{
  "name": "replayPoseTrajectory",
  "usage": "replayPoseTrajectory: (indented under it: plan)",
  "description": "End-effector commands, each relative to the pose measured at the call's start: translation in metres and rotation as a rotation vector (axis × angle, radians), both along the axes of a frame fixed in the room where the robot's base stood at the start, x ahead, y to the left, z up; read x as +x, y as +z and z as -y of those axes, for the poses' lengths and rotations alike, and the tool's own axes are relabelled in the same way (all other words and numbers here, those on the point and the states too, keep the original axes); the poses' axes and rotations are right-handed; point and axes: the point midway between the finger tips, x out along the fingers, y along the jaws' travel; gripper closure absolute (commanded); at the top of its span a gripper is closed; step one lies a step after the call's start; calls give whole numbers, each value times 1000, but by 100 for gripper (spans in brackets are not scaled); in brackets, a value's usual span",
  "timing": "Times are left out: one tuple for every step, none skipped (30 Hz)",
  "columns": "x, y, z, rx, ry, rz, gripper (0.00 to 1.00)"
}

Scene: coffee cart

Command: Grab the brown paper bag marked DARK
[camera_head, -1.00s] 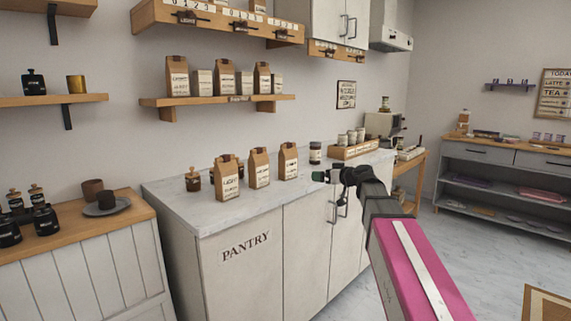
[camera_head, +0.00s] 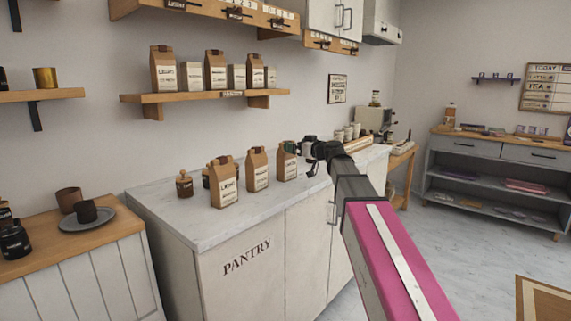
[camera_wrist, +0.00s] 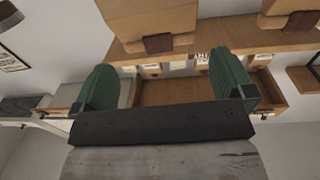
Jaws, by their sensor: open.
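Three brown paper bags with pale labels stand upright on the pantry counter: a left one (camera_head: 223,183) that seems to read LIGHT, a middle one (camera_head: 257,170) and a right one (camera_head: 287,168). I cannot read DARK on any of them. My gripper (camera_head: 298,147) is at the top of the right counter bag in the head view and partly covers it; I cannot tell if they touch. In the wrist view its green fingers (camera_wrist: 163,82) are apart with nothing held between them. Large brown bag-like shapes (camera_wrist: 150,22) show beyond the fingers.
A wall shelf (camera_head: 180,98) above holds three more brown bags (camera_head: 163,70) and pale containers. A small jar (camera_head: 184,184) stands left of the counter bags. The counter's front strip (camera_head: 200,232) is clear.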

Motion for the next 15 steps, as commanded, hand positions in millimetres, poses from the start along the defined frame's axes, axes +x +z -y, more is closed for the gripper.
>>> replayPoseTrajectory:
  plan:
    - [9, 1, -7, 0, 0, 0, 0]
    - [12, 0, -10, 0, 0, 0, 0]
    - [15, 0, -14, 1, 0, -1, 0]
    - [16, 0, -17, 1, 1, -1, 0]
    - [18, 0, -18, 1, 1, -1, 0]
    - [19, 0, -20, 1, 1, -1, 0]
    - [20, 0, -21, 1, 0, -1, 0]
    - [20, 0, -22, 1, 0, -1, 0]
    - [22, 0, -23, 1, 0, -1, 0]
    - [23, 0, -25, 0, 0, -1, 0]
    - [25, 0, -27, 0, 0, -1, 0]
    - [29, 0, -30, 0, 0, -1, 0]
    - [32, -1, -33, 0, -1, -1, 0]
    - [35, -1, -36, 0, 0, -1, 0]
    - [39, -1, -40, 0, 0, -1, 0]
